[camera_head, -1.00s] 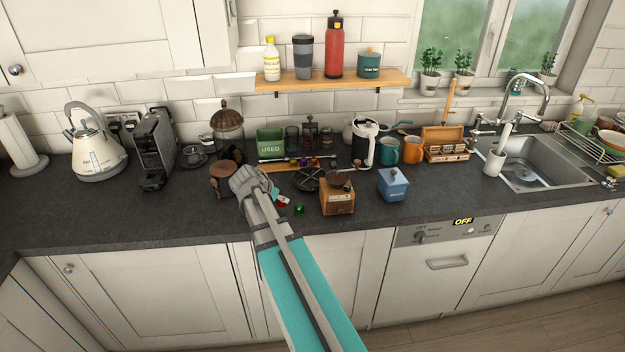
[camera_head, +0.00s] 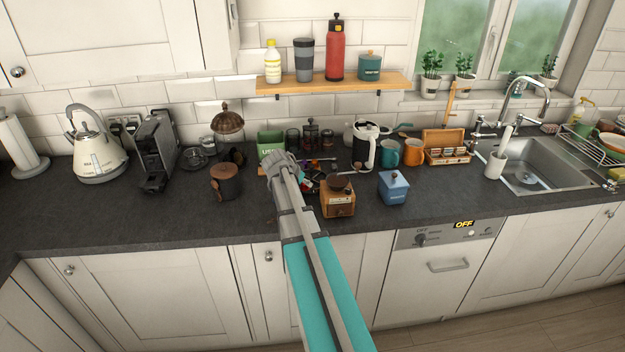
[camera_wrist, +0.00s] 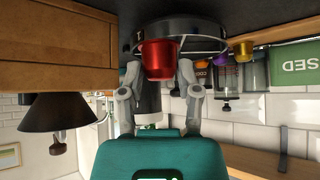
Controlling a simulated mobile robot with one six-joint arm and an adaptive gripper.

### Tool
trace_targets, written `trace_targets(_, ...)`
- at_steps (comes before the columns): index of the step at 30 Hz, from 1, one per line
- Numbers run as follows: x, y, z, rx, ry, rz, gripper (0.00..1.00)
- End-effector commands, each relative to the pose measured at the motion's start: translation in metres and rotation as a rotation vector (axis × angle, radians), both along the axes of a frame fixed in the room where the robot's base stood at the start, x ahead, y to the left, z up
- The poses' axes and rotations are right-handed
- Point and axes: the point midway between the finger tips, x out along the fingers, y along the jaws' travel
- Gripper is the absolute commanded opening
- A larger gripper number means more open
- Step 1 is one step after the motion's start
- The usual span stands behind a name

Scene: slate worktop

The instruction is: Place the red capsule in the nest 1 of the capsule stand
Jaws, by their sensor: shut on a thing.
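The red capsule (camera_wrist: 160,60) is between the fingers of my gripper (camera_wrist: 160,80) in the wrist view, which is upside down. My gripper is shut on it. The dark round capsule stand (camera_wrist: 208,46) shows right behind the capsule, with a white mark on its rim near the capsule. The capsule overlaps the stand's ring in this view; I cannot tell whether they touch. In the head view my gripper (camera_head: 309,180) is over the worktop left of the wooden grinder, and my arm hides most of the stand.
The wooden grinder (camera_head: 338,198) stands close to the right of my gripper, also large in the wrist view (camera_wrist: 60,45). Purple (camera_wrist: 220,59) and gold (camera_wrist: 243,50) capsules and the green USED box (camera_wrist: 295,62) are behind. A brown lidded canister (camera_head: 224,183) stands left. The front left worktop is clear.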

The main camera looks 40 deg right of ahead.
Motion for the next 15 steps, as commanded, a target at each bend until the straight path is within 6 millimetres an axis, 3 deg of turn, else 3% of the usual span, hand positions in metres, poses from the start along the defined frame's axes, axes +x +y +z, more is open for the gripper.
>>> trace_targets(8, 0.002, -0.008, 0.000, 0.000, 0.000, -0.001, 0.23)
trace_targets(15, 0.011, -0.040, 0.000, 0.000, 0.000, -0.004, 0.23)
